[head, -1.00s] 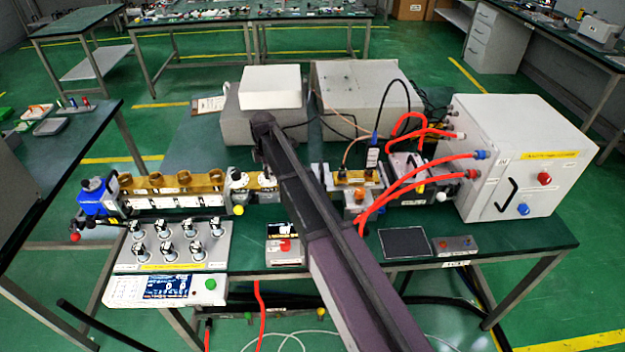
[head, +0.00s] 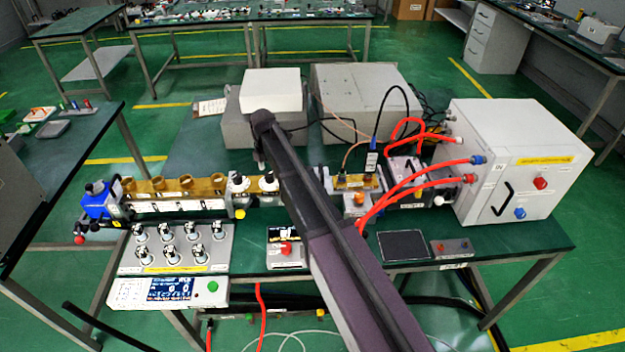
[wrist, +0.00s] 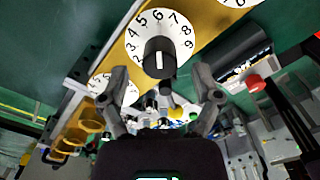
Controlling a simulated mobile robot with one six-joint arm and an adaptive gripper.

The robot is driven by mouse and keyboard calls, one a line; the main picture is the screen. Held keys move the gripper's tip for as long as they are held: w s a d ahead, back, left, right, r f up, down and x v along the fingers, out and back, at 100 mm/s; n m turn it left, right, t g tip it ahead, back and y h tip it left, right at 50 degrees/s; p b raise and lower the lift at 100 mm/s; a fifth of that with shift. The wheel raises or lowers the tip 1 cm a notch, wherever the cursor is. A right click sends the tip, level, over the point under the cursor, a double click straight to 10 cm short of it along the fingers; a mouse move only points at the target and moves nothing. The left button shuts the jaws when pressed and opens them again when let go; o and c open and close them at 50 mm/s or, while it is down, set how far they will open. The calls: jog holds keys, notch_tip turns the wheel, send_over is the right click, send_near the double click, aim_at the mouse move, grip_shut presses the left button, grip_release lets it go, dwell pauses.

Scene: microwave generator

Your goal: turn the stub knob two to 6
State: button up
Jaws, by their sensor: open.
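In the wrist view a white dial (wrist: 139,35) with printed numbers carries a black knob (wrist: 160,58) with a white line on it. The 6 is near the dial's top. My gripper (wrist: 163,92) is open, its fingers spread below and to either side of this knob, apart from it. A second dial (wrist: 100,90) is partly covered by the left finger. In the head view two white-dial knobs stand on the brass waveguide, one left (head: 238,184) and one right (head: 268,183), beside my arm. I cannot tell which is stub knob two. The gripper is hidden in the head view.
A panel with several small knobs (head: 218,262) sits at the front left, a display unit (head: 170,290) below it. A white cabinet (head: 520,150) with red cables stands at right. Grey boxes (head: 365,90) stand behind the waveguide.

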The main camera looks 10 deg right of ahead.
aim_at(269, 173)
jog(key=shift+r+p, duration=5.4)
jog(key=shift+r, duration=0.3)
jog(key=s+d+f+m+b, duration=0.8)
jog(key=s+d+m, duration=0.3)
jog(key=d+m, duration=0.2)
jog(key=shift+s+d, duration=0.15)
jog(key=shift+s, duration=0.15)
jog(key=s+d+m, duration=0.9)
jog(key=s+m, duration=0.4)
jog(key=s, duration=0.1)
jog(key=shift+s+d+m, duration=0.2)
jog(key=shift+d+m, duration=0.1)
jog(key=shift+d, duration=0.05)
